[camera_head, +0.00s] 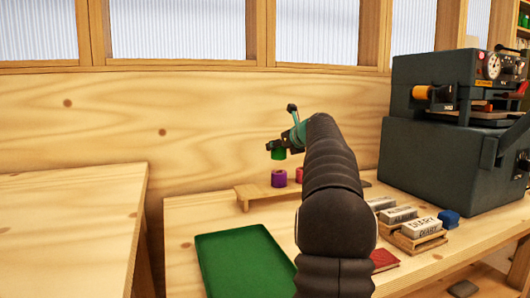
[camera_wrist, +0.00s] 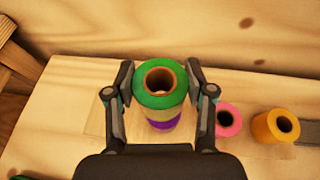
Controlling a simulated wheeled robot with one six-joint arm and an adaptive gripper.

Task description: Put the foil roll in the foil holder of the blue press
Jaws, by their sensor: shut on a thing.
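My gripper (camera_wrist: 160,82) is shut on a green foil roll (camera_wrist: 160,98), with one finger on each side of it. The roll is upright, its open core facing the wrist camera. In the head view the green roll (camera_head: 279,154) hangs from my gripper (camera_head: 278,147), above a purple roll (camera_head: 279,178) and apart from it. The purple roll also shows below it in the wrist view (camera_wrist: 162,124). The dark blue-grey press (camera_head: 435,75) stands at the right on a dark cabinet, with an orange roll (camera_head: 433,92) on its left side.
A pink roll (camera_wrist: 228,119) and an orange-yellow roll (camera_wrist: 275,126) stand right of the purple one on a small wooden shelf (camera_head: 246,193).

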